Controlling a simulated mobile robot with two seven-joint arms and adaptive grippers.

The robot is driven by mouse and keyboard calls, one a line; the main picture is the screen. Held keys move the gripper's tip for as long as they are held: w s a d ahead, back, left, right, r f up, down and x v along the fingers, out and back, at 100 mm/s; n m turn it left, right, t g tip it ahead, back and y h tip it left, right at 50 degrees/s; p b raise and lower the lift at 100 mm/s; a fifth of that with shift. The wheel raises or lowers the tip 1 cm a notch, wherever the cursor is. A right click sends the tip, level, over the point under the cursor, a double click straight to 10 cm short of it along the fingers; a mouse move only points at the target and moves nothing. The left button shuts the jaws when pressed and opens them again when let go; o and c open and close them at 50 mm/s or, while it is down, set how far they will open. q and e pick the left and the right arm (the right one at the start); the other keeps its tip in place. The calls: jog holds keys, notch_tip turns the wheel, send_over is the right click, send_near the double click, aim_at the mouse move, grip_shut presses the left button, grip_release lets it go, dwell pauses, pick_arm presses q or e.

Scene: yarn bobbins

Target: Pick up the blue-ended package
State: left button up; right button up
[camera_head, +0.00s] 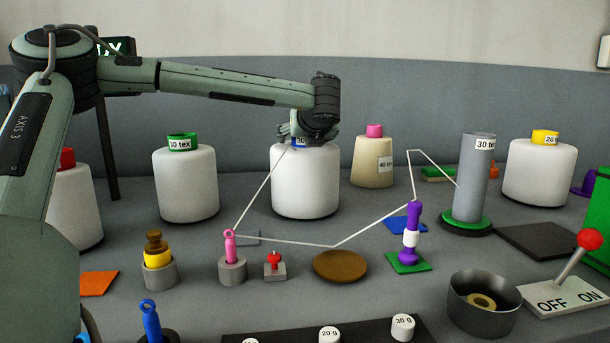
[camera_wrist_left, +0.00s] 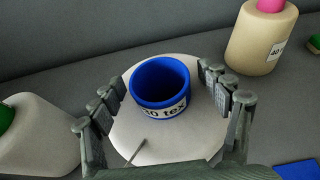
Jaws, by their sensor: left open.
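The blue-ended package is a white yarn bobbin (camera_head: 305,185) with a blue tube end, standing upright at the back middle of the table. In the left wrist view its blue end (camera_wrist_left: 160,88) carries a label reading "30 tex" or similar, partly cut off, above the white yarn (camera_wrist_left: 160,145). My left gripper (camera_head: 300,135) is over the top of this bobbin and hides most of the blue end in the head view. In the left wrist view its fingers (camera_wrist_left: 160,95) are spread on both sides of the blue end, apart from it. My right gripper is not in view.
A green-ended bobbin (camera_head: 186,185) stands to the left, and a beige pink-topped cone (camera_head: 373,163) close to the right. A white thread (camera_head: 262,192) runs from the blue-ended bobbin to a pink guide (camera_head: 230,246). A grey tube (camera_head: 474,180) stands further right.

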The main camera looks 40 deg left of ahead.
pick_arm(q)
jog(key=shift+c, duration=0.5)
grip_shut()
jog(key=shift+w+r, duration=0.1)
jog(key=shift+r, duration=0.1)
jog(key=shift+r, duration=0.1)
notch_tip(320, 180, up, 10)
jog(key=shift+b, duration=0.3)
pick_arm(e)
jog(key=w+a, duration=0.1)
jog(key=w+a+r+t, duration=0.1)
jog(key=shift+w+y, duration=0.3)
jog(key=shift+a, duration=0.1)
